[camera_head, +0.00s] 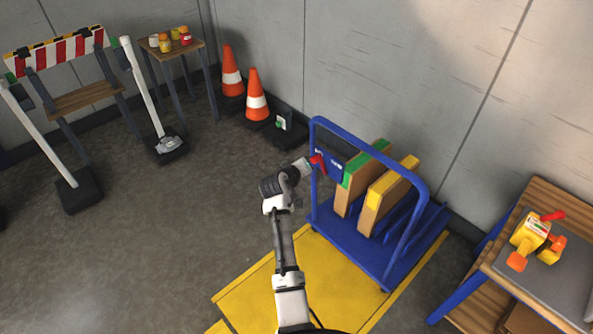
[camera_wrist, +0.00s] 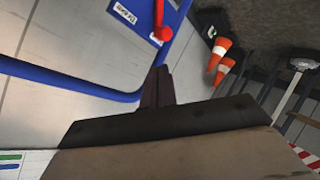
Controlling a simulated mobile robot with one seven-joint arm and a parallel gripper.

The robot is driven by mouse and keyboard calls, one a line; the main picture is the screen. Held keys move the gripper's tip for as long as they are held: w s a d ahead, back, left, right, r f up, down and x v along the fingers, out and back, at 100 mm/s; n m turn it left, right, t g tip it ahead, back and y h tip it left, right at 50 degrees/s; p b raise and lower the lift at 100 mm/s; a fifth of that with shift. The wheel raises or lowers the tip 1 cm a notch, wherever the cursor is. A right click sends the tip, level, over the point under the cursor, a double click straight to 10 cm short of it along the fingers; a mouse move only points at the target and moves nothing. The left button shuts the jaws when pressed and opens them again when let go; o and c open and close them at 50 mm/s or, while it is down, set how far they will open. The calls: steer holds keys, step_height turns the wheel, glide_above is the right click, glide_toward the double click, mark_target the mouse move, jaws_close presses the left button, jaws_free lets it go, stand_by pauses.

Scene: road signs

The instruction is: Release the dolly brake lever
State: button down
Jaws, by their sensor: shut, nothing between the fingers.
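The blue dolly (camera_head: 366,262) stands on the yellow floor marking, with a tall tubular blue frame around its load. The red brake lever (camera_head: 318,163) is on a blue panel at the left side of the frame; it also shows in the wrist view (camera_wrist: 161,22), hanging down with a round red end. My gripper (camera_head: 305,166) is beside the lever, to its left. In the wrist view my gripper (camera_wrist: 157,78) is shut and empty, its fingertips just below the lever's lower end. I cannot tell whether they touch it.
Orange cones (camera_head: 257,96) stand by the back wall. A wooden bench (camera_head: 552,283) with a yellow and red tool (camera_head: 534,238) is at the right. Floor to the left of my arm is clear.

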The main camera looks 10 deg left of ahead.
steer(key=v, duration=0.4)
steer(key=shift+a+r+b, duration=0.1)
steer(key=shift+r+b, duration=0.05)
steer(key=shift+b, duration=0.15)
